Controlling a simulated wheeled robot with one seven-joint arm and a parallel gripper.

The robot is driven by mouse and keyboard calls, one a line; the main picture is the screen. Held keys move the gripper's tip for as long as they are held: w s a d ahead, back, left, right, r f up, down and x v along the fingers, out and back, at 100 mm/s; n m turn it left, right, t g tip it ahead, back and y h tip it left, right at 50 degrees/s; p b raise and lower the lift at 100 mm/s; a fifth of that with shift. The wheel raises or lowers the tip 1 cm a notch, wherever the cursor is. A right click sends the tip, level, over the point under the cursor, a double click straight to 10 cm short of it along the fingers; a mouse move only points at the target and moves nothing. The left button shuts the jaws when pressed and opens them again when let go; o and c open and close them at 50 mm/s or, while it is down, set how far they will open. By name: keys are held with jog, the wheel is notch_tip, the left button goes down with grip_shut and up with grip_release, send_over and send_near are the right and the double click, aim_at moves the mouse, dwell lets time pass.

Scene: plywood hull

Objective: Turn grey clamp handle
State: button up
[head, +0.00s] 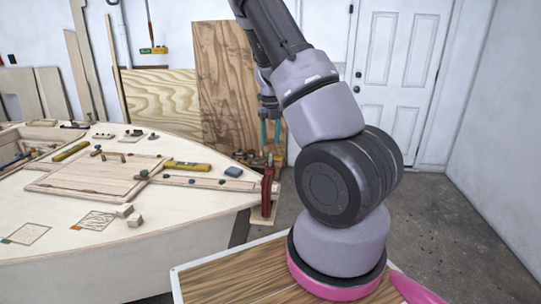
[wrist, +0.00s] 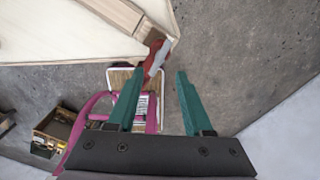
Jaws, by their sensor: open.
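A red clamp (head: 268,190) stands upright at the hull's right-hand tip in the head view. It also shows in the wrist view (wrist: 150,58), with a light grey part (wrist: 159,56) that looks like its handle. My gripper (head: 270,132) has two teal fingers, apart and empty, above the clamp in the head view. In the wrist view my gripper (wrist: 161,72) is open, with the clamp beyond the fingertips, nearer the left finger. No contact shows. The clamp's lower part is partly hidden behind the left finger.
A plywood sheet (head: 222,85) leans on the wall behind. Grey floor (wrist: 245,60) lies open to the right in the wrist view.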

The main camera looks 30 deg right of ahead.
aim_at(270, 157)
notch_tip(270, 157, down, 7)
jog(key=shift+r, duration=0.2)
